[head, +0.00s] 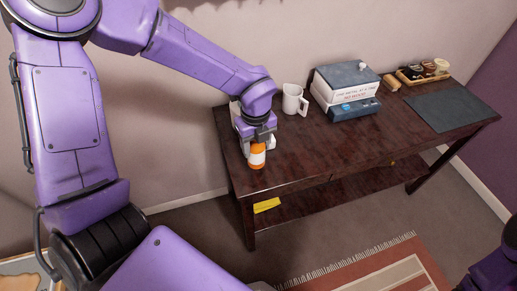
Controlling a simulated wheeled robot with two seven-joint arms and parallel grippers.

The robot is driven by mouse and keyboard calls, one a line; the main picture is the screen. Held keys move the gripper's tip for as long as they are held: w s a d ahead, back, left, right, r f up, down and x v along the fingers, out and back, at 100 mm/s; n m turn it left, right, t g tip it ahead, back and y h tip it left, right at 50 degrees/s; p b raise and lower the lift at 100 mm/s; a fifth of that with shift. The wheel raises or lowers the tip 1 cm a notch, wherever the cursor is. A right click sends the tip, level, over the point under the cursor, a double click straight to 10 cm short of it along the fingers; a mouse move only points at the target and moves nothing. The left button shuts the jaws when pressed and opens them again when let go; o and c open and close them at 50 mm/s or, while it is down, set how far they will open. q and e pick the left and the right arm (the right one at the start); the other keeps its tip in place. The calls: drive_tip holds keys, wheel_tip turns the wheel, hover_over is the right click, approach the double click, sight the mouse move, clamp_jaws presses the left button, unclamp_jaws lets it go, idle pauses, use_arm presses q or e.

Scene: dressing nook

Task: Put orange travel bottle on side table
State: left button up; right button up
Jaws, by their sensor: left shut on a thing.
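The orange travel bottle (257,159), with a pale label band, is upright at the left end of the dark wooden side table (306,157). My left gripper (257,146) is above it, pointing down and shut on its upper part. The bottle's top is hidden by the gripper. Its base looks at or just above the tabletop near the front left edge; I cannot tell if it touches. Part of my right arm (495,272) shows at the lower right corner, but its gripper is out of view.
A white mug (294,100) stands behind and right of the bottle. A yellow item (266,205) is on the lower shelf. The table's front middle is clear.

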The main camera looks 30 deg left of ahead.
sight(257, 152)
use_arm(q)
drive_tip(key=f, duration=0.1)
drive_tip(key=w+f, duration=0.1)
drive_tip(key=f, duration=0.3)
drive_tip(key=shift+w+a, duration=0.25)
drive_tip(key=shift+f, duration=0.1)
drive_tip(key=shift+s+f, duration=0.1)
drive_tip(key=shift+f, duration=0.05)
drive_tip(key=o, duration=1.1)
wheel_tip(257, 152, up, 13)
drive_tip(key=shift+f, duration=0.2)
